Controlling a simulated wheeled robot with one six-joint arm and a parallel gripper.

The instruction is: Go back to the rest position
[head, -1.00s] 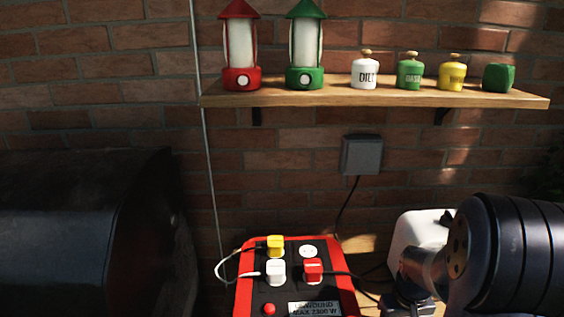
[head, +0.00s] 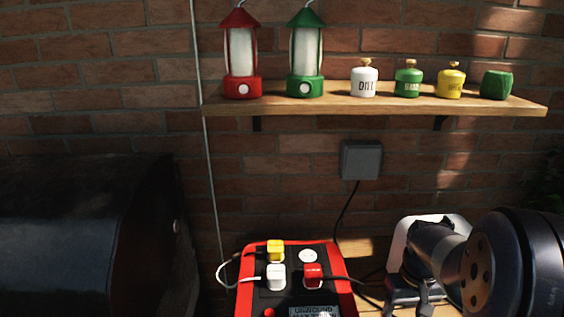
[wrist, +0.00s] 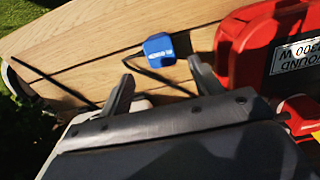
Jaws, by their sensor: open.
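My gripper (wrist: 163,88) is open and empty in the wrist view, its two fingers apart above the wooden table (wrist: 95,45). A blue plug (wrist: 159,49) with a dark cable lies on the table beyond the fingertips. The red and black power strip (wrist: 232,45) is to the right of the fingers. In the head view the power strip (head: 244,290) holds a yellow plug (head: 275,250), a white plug (head: 276,275) and a red plug (head: 312,274). My arm is at the lower right there.
A wooden shelf (head: 350,104) on the brick wall bears a red lantern (head: 240,60), a green lantern (head: 306,60) and several small canisters. A grey wall box (head: 361,159) with a cable hangs below. A large dark barrel-like body (head: 70,240) fills the lower left.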

